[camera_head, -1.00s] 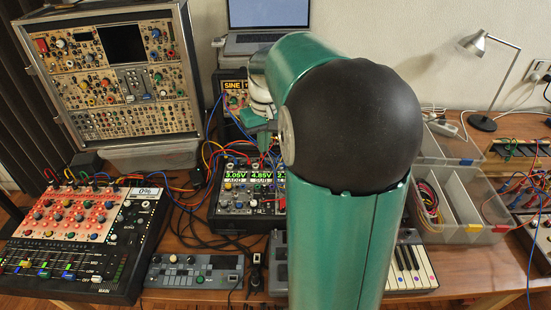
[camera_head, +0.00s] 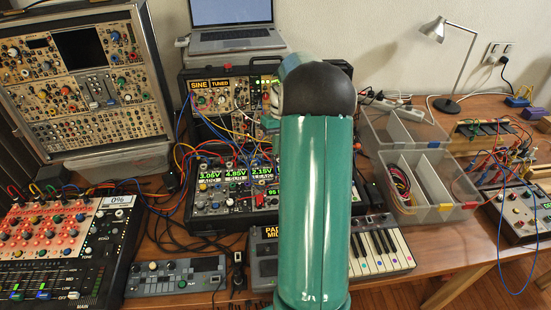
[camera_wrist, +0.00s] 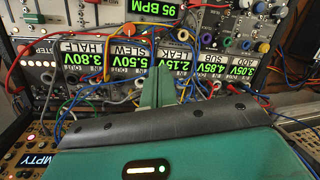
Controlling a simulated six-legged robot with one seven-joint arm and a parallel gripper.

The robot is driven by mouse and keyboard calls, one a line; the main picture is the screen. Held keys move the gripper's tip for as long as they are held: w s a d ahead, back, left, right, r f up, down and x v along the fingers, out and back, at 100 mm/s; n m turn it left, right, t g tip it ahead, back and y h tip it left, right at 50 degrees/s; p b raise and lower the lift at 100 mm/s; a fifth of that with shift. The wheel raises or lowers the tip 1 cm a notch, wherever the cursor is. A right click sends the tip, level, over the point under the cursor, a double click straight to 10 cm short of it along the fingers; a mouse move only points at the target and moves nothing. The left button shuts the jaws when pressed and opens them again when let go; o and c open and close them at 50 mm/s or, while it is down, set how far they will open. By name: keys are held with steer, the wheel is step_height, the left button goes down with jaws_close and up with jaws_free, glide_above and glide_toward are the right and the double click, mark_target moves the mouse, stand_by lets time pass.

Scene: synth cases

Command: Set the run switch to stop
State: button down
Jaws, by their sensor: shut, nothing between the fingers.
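I cannot pick out the run switch for certain in either view. A lit module reading "95 BPM" (camera_wrist: 153,6) shows at the top of the wrist view, with small controls around it. A row of modules with green voltage displays (camera_wrist: 180,60) lies across the middle of that view, upside down. The same rack (camera_head: 235,175) stands mid-table in the head view, partly behind my arm. My gripper (camera_wrist: 158,50) is shut and empty, its green fingers pointing at the rack among the cables. Whether it touches anything I cannot tell. In the head view my arm mostly hides it.
Patch cables (camera_head: 190,150) loop over the rack. A red mixer (camera_head: 50,245) stands left, a small controller (camera_head: 175,277) and keyboard (camera_head: 385,250) in front. Clear bins (camera_head: 430,205) are to the right. A laptop (camera_head: 235,25) sits behind. Bare table shows at the front right.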

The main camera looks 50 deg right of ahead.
mark_target(273, 179)
steer(key=x, duration=0.9)
steer(key=shift+f, duration=0.15)
steer(key=shift+s+a+r+t+h, duration=0.25)
steer(key=shift+r+t+h, duration=0.05)
steer(key=shift+t+h, duration=0.45)
steer(key=shift+s+a+r+t+h, duration=0.2)
steer(key=shift+s+t+h, duration=0.1)
steer(key=shift+t+h, duration=0.25)
steer(key=shift+s+a+t+h, duration=0.35)
steer(key=shift+t+h, duration=0.25)
steer(key=shift+t, duration=0.4)
steer(key=shift+r, duration=0.2)
steer(key=shift+r, duration=0.65)
steer(key=shift+r, duration=0.1)
